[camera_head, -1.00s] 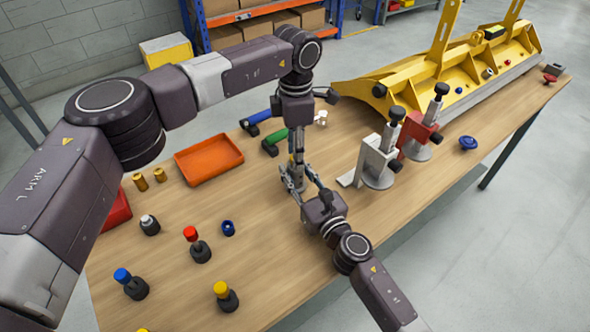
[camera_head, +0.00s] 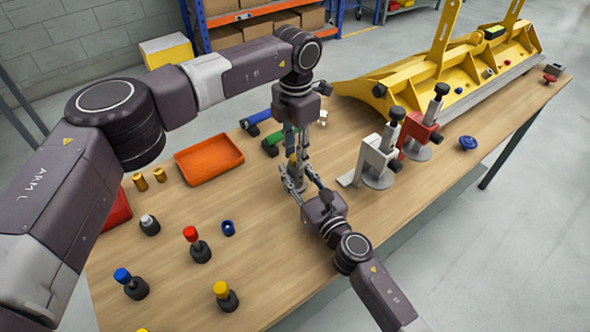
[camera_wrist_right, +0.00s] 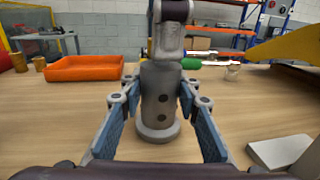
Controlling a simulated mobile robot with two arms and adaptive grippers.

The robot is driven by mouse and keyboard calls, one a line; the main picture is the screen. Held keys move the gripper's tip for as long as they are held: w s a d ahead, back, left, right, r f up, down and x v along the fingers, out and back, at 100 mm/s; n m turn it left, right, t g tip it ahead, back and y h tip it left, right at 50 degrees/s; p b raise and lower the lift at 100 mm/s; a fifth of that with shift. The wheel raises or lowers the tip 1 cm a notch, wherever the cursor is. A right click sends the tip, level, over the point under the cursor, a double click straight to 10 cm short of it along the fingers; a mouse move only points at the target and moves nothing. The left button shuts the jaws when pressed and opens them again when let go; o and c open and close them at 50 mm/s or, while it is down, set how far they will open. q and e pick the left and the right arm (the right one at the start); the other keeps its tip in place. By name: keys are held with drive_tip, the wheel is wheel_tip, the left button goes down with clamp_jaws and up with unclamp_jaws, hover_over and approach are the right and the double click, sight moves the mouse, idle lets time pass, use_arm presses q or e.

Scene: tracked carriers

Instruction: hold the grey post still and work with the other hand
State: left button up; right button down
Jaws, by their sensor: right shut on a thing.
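The grey post (camera_wrist_right: 158,110) stands upright on a round base on the table, with two dark holes in its side. In the head view it is mostly hidden between the arms. My right gripper (camera_wrist_right: 160,118) is shut on the post, one blue-padded finger on each side; it also shows in the head view (camera_head: 302,186). My left gripper (camera_head: 295,148) points down directly over the post. Its fingertips are at the post's top, and I cannot tell whether they hold anything. In the right wrist view a grey piece above the post hides its upper end.
An orange tray (camera_head: 209,161) lies left of the post. Blue (camera_head: 257,122) and green (camera_head: 275,144) handled tools lie behind it. White (camera_head: 378,160) and red (camera_head: 420,138) clamps stand to the right. Several colour-topped pegs stand at the front left. A yellow frame (camera_head: 440,80) fills the back right.

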use_arm(q)
drive_tip(key=c, duration=0.4)
drive_tip(key=m, duration=0.3)
drive_tip(key=shift+m, duration=0.3)
drive_tip(key=shift+c, duration=0.4)
drive_tip(key=m, duration=0.4)
drive_tip(key=shift+m, duration=1.1)
drive_tip(key=m, duration=0.4)
drive_tip(key=o, duration=0.5)
drive_tip(key=shift+m, duration=0.5)
drive_tip(key=o, duration=0.6)
drive_tip(key=shift+c, duration=0.2)
